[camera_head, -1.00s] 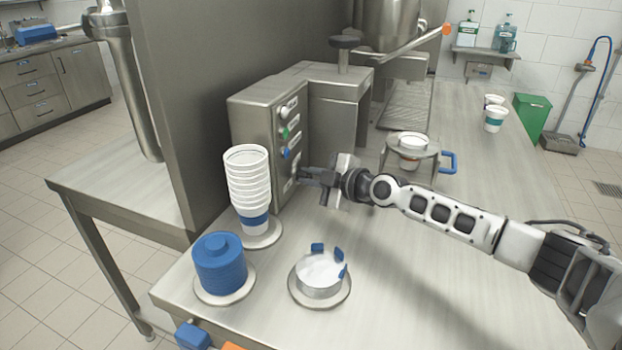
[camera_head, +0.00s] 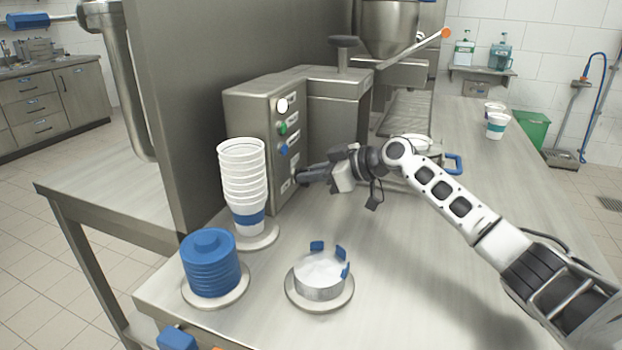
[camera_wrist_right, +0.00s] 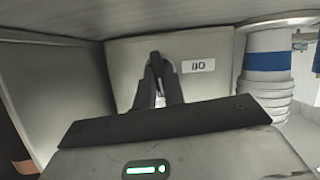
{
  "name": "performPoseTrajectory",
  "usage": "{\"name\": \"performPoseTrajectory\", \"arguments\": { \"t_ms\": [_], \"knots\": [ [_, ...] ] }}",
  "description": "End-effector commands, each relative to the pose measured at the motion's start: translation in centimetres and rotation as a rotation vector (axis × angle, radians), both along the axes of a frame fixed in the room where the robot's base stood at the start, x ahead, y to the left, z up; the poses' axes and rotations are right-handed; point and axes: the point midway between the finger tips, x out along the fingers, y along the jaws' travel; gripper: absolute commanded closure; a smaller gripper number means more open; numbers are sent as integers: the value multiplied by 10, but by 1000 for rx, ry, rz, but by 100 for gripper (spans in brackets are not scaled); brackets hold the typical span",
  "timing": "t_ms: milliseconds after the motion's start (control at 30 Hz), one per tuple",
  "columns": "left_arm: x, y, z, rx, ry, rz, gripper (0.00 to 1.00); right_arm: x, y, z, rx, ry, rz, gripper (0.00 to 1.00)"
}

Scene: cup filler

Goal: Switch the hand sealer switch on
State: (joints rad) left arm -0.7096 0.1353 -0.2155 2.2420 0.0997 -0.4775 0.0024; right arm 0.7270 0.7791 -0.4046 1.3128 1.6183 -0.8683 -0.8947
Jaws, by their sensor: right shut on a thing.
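The grey control box (camera_head: 255,115) stands on the steel table behind the cup stack. The hand sealer switch seems to be low on its panel, where my right gripper (camera_head: 300,176) touches or nearly touches. In the right wrist view the box face (camera_wrist_right: 125,50) carries an upside-down I/O label (camera_wrist_right: 198,66). There my right gripper (camera_wrist_right: 158,62) is shut just beside the label, on what seems to be the small switch lever. Its fingers hide most of the switch, so its position cannot be told. My left gripper is not in view.
A stack of white cups (camera_head: 242,180), a stack of blue lids (camera_head: 211,265) and a round holder with blue tabs (camera_head: 319,276) stand near the front edge. White, green and blue controls sit higher on the panel. The table to the right is mostly clear.

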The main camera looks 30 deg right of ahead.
Motion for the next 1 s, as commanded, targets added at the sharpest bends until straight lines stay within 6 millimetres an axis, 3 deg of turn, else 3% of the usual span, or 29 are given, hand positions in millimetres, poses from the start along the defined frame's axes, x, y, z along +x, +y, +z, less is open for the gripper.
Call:
{"name": "performPoseTrajectory", "arguments": {
  "t_ms": [800,833,900,1000],
  "knots": [
    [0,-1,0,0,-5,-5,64,1,-1,-1,90,84,0,100],
    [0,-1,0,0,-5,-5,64,1,-1,-1,90,84,0,83],
    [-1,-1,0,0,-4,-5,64,1,-1,-1,90,84,0,67],
    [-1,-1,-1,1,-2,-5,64,1,-1,-1,90,83,-1,67]
  ]
}}
